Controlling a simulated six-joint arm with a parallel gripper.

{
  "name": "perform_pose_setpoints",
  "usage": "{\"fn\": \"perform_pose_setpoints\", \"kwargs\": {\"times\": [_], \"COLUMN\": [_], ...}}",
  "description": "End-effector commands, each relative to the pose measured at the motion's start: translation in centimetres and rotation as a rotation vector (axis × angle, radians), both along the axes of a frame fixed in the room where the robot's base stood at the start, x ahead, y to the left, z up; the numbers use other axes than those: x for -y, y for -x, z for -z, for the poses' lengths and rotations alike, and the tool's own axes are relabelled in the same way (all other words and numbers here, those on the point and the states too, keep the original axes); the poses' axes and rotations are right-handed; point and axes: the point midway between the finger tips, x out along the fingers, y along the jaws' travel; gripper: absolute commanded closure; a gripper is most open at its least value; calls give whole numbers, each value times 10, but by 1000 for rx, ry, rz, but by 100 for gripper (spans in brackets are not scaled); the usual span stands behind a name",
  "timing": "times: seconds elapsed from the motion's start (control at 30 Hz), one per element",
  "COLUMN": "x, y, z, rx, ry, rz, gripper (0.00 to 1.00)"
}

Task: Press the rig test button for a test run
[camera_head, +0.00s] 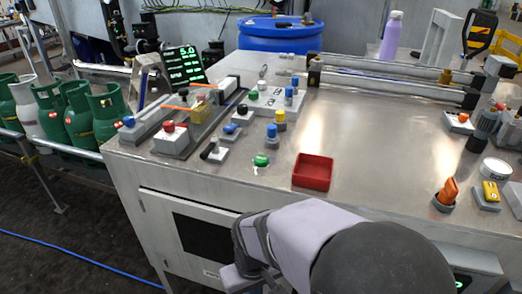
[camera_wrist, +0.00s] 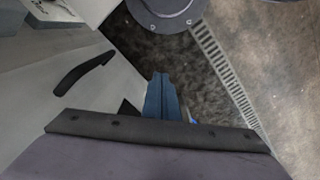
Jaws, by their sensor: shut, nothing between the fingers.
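Several push buttons stand on the metal table; I cannot read which is labelled as the rig test button. A red button (camera_head: 168,127) sits on the front end of a grey rig at the left of the table. A green button (camera_head: 261,160) is set near the table's front edge. A blue button (camera_head: 231,128) and a black lever (camera_head: 210,148) stand between them. My gripper shows in the wrist view (camera_wrist: 161,95), its blue fingers together and empty, pointing down past the cabinet to the dark floor. In the head view my arm hangs in front of the table's front edge, away from all buttons.
A red tray (camera_head: 313,171) sits right of the green button. A display reading 5.0 (camera_head: 183,65) stands behind the rig. A yellow button (camera_head: 490,193) and an orange knob (camera_head: 447,192) are at right. The table's middle is clear.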

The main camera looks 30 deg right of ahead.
Motion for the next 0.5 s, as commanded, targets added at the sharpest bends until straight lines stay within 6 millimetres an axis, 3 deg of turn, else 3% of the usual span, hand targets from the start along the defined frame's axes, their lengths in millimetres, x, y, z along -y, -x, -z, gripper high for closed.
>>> {"fn": "perform_pose_setpoints", "kwargs": {"times": [0.03, 0.5], "x": [4, 43], "y": [1, 15], "z": [-17, -110], "rx": [-2, -54], "ry": [0, -8], "rz": [17, 210], "gripper": [100, 100]}}
